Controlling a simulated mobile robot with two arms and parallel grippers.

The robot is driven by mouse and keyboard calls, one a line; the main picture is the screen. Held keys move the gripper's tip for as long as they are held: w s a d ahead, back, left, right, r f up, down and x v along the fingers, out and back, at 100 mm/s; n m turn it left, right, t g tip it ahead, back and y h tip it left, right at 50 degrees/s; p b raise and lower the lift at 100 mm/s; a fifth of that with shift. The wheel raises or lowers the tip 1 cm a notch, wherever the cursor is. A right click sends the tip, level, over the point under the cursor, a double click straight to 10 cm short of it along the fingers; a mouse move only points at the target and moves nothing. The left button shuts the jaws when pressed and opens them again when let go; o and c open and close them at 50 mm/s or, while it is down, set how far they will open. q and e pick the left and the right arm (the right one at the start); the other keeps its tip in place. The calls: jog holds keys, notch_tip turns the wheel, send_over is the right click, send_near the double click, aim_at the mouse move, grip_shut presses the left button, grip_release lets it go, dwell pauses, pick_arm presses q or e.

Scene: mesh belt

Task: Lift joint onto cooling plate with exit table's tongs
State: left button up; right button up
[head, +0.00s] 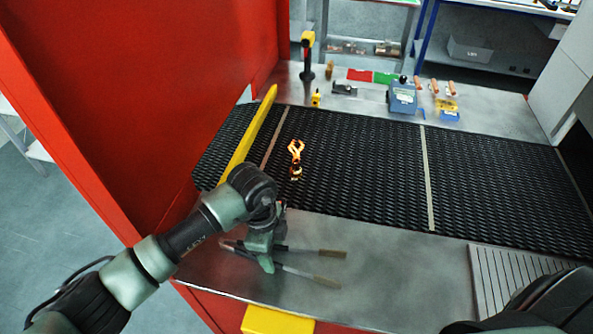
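A glowing orange joint (295,158) lies on the black mesh belt, left of the middle. The tongs (318,277) lie on the metal exit table in front of the belt, with two grey-brown-ended handles spread toward the right. My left gripper (265,262) points down over the middle of the tongs and hides part of them. I cannot tell whether its fingers are open or closed on them. The ribbed grey plate (525,270), which looks like the cooling plate, sits at the front right, bare where visible. My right arm covers its near edge; its gripper is out of view.
The mesh belt (370,175) runs across the middle, with a yellow bar (250,133) over its left end. A red housing wall (140,100) stands left. Behind the belt, a ledge holds a blue-grey device (402,98), a yellow-headed tool (307,55) and copper pieces. The front table's middle is clear.

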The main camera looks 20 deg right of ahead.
pick_arm(q)
jog(key=shift+c, duration=1.3)
jog(key=shift+d, duration=0.1)
pick_arm(e)
jog(key=shift+w+a, duration=0.2)
jog(key=shift+a, duration=0.1)
pick_arm(q)
jog(key=shift+s, duration=0.1)
